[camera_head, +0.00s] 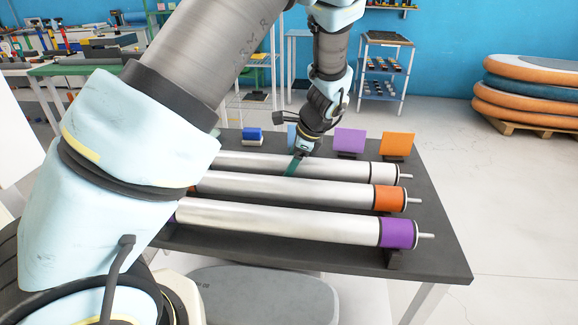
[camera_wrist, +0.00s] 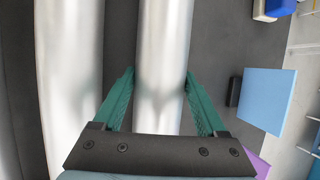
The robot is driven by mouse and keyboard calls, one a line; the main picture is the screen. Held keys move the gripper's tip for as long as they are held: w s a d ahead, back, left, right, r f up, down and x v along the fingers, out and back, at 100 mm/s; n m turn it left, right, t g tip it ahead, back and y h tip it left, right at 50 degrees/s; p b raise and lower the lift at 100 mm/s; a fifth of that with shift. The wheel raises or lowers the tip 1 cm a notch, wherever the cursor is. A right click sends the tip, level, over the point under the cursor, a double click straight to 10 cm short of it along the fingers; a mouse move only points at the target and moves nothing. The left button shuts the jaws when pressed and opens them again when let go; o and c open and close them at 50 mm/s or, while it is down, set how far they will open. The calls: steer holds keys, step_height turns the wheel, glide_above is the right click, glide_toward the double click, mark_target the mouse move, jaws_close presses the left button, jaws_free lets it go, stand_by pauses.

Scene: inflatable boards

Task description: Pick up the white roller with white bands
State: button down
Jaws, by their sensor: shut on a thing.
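The white roller with white bands (camera_head: 345,169) is a long silver cylinder lying at the back of three rollers on the dark table. Its white band (camera_head: 384,173) shows at the right end; its left end is hidden behind my arm. My gripper (camera_head: 293,166) is shut on the roller's body, left of the white band. In the wrist view the green fingers of my gripper (camera_wrist: 159,78) press against both sides of the roller (camera_wrist: 163,50). I cannot see a clear gap between the roller and its supports.
The orange-banded roller (camera_head: 300,189) lies just in front, then the purple-banded roller (camera_head: 290,220). Purple (camera_head: 349,141), orange (camera_head: 397,146) and blue (camera_wrist: 265,98) cards stand behind the rollers. A blue-and-white block (camera_head: 252,136) is at the back. Stacked boards (camera_head: 530,90) stand far right.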

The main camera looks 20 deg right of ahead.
mark_target(290, 158)
steer(key=shift+r, duration=0.2)
step_height(290, 158, up, 10)
steer(key=shift+f+b, duration=0.1)
steer(key=shift+b, duration=0.9)
